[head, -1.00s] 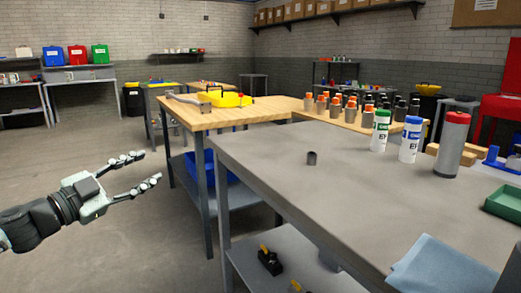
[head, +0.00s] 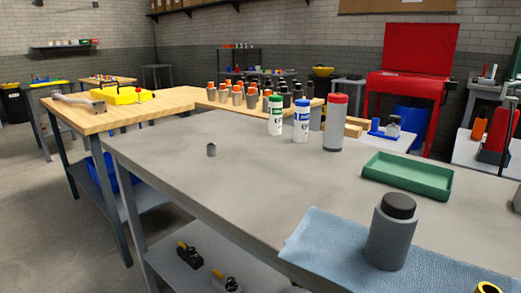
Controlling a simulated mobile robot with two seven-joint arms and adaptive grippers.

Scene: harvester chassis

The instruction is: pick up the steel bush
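A small dark grey cylinder, which looks like the steel bush (head: 211,150), stands on the grey table (head: 240,190), left of the middle of the head view. Open tabletop surrounds it and nothing touches it. Neither of my grippers shows in the head view now, so I cannot see whether they are open or shut.
Right of the bush stand a green-labelled bottle (head: 275,116), a blue-labelled bottle (head: 301,122) and a red-capped grey canister (head: 335,123). A green tray (head: 407,177), a blue cloth (head: 335,250) and a dark-capped grey bottle (head: 391,232) occupy the right side. The table's left part is clear.

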